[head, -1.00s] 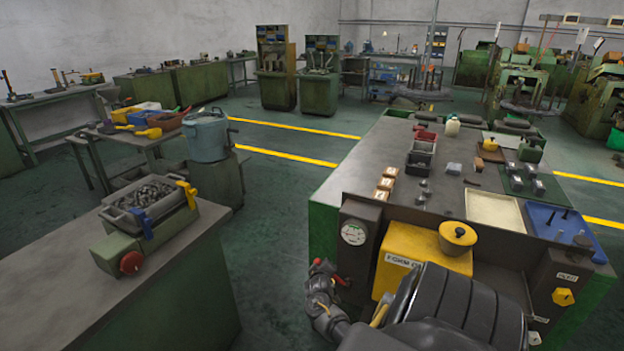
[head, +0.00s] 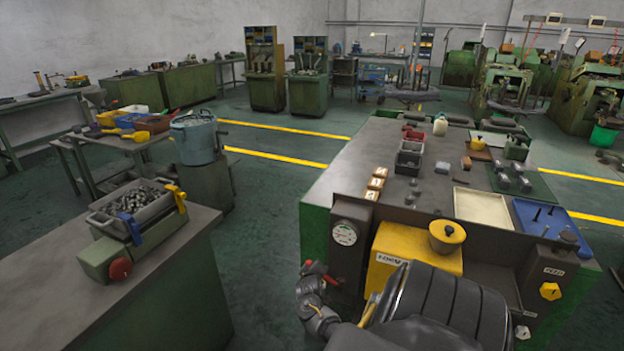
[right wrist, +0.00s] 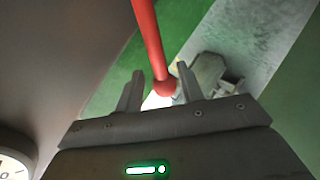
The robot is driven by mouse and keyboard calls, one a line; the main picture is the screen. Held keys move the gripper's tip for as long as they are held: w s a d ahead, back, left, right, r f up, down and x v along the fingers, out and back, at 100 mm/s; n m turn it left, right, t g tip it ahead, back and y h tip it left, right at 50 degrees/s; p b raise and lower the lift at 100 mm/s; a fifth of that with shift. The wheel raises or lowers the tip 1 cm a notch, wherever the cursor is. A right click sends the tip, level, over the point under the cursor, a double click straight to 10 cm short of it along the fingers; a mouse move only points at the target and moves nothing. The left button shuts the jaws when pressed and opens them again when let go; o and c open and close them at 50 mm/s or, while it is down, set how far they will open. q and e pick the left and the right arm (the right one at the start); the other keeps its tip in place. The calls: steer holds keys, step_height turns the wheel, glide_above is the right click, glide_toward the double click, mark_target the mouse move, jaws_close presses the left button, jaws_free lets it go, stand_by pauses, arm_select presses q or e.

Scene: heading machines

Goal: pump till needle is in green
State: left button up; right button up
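The round white gauge (head: 345,234) is on a dark panel at the left front corner of the bench. Its needle is too small to read. The edge of the dial also shows in the right wrist view (right wrist: 12,166). A red lever (right wrist: 147,35) with a ball end comes down between the fingers of my right gripper (right wrist: 157,88). The fingers are apart, with the ball nearer the right one and a gap on the left. In the head view my right gripper (head: 314,270) is low at the panel's left side, with the red lever (head: 326,277) beside it. My left gripper is out of view.
A yellow box (head: 395,262) with a yellow bowl (head: 447,235) is right of the gauge. A blue tray (head: 548,222) is farther right. A side bench (head: 130,305) with a bin of metal parts (head: 138,203) stands left. Open floor lies between the benches.

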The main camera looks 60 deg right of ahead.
steer(key=v, duration=1)
steer(key=shift+a+p, duration=0.15)
steer(key=shift+p, duration=0.2)
steer(key=shift+r, duration=0.1)
